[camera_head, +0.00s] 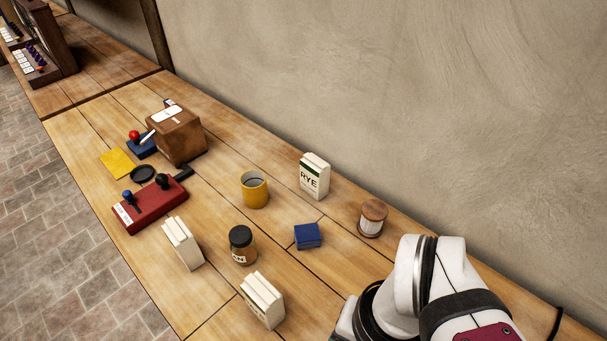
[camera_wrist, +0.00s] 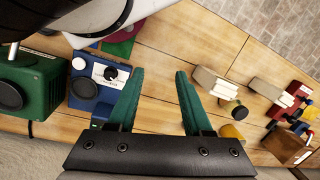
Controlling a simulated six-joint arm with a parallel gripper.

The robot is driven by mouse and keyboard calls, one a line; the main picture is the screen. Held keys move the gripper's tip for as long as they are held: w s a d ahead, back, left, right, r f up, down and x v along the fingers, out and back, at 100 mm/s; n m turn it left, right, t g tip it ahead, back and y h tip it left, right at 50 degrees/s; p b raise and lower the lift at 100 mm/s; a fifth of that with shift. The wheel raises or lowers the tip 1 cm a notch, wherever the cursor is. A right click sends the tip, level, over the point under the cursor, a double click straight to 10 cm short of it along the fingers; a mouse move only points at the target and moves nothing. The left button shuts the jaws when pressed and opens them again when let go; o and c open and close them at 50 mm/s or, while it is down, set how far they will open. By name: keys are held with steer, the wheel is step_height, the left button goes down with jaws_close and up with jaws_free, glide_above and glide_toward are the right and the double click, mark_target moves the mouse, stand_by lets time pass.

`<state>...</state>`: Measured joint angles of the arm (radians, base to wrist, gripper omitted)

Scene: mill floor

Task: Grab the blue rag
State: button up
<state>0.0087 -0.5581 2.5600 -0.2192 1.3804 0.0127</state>
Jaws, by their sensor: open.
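The blue rag (camera_head: 307,236) is a small folded dark-blue square. It lies flat on the wooden bench in the head view, between a dark-lidded jar and a wooden spool-like item. I cannot make it out in the wrist view, where my gripper's base and fingers cover part of the bench. My gripper (camera_wrist: 160,73) shows in the wrist view with its two green fingers apart and nothing between them. Bare planks show beyond the fingertips. The head view shows my white arm at the lower right, but not the fingers.
Around the rag stand the jar (camera_head: 241,246), the spool-like item (camera_head: 373,218), a RYE packet (camera_head: 314,177), a yellow mug (camera_head: 254,190) and a pale packet (camera_head: 262,301). A red box (camera_head: 150,206) sits farther left. Wall backs the bench. The wrist view shows a knobbed blue box (camera_wrist: 90,92) beside my gripper.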

steer(key=shift+o, duration=0.3)
steer(key=o, duration=0.7)
steer(key=shift+o, duration=0.2)
steer(key=n+t+h, duration=0.1)
steer(key=n+t, duration=0.4)
steer(key=t, duration=0.5)
glide_toward(309, 236)
steer(key=d, duration=0.1)
steer(key=w+d+f, duration=0.1)
steer(key=w+d, duration=0.1)
steer(key=shift+d+f, duration=0.25)
steer(key=shift+f, duration=0.05)
steer(key=shift+w+a+f+n+t+y, duration=0.1)
steer(key=shift+a+f+n+t+y, duration=0.5)
steer(key=shift+a+f+n+t, duration=0.45)
steer(key=shift+a+n+t, duration=0.25)
steer(key=shift+a, duration=0.1)
steer(key=shift+w+a+f, duration=0.15)
steer(key=shift+a+f, duration=0.05)
steer(key=x, duration=0.7)
steer(key=shift+a+r, duration=0.1)
steer(key=shift+r, duration=0.05)
